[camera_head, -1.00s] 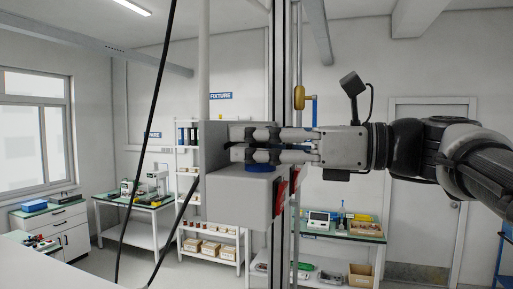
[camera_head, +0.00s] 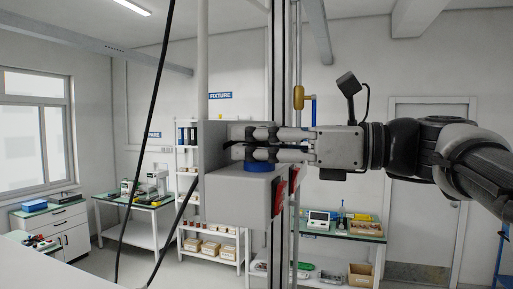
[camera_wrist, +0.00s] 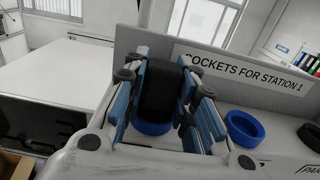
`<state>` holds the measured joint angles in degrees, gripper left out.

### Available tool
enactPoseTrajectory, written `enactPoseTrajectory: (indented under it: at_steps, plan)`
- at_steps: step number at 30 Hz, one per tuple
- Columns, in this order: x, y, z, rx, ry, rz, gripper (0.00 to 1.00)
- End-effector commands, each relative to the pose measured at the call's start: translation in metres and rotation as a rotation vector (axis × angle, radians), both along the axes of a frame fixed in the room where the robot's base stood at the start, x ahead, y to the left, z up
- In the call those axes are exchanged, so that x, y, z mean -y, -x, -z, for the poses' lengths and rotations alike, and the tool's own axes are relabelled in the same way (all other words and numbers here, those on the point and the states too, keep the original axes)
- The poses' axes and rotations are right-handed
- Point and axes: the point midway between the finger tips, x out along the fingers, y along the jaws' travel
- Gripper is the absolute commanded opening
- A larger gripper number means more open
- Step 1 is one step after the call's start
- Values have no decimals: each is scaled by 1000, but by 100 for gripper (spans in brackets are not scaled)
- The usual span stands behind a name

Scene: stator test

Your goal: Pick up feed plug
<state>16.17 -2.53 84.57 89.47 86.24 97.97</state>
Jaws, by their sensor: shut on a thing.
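The feed plug (camera_wrist: 158,92) is a black block-like body seen in the wrist view, upright between the blue-padded fingers. Its lower end is at a blue ring socket (camera_wrist: 152,128); I cannot tell whether it is still seated. My gripper (camera_head: 262,143) comes in level from the right above the grey socket box (camera_head: 237,194) and is shut on the plug. In the head view the fingers mostly hide the plug, and the blue ring (camera_head: 258,167) shows just under them.
A second blue ring socket (camera_wrist: 246,130) and a dark one (camera_wrist: 311,136) lie to the right. A grey backplate (camera_wrist: 235,75) labelled "SOCKETS FOR STATION 1" stands behind. Black cables (camera_head: 150,130) hang at the left of the box. Red parts (camera_head: 280,196) sit on the box's right side.

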Motion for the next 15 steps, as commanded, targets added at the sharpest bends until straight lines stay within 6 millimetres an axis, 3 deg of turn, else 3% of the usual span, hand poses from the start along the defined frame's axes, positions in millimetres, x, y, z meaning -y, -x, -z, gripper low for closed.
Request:
enactPoseTrajectory:
  at_steps: [10, 15]
  plan:
    - [0, 0, -3, 1, 0, 0, 1]
    - [0, 0, -20, 2, 0, 0, 1]
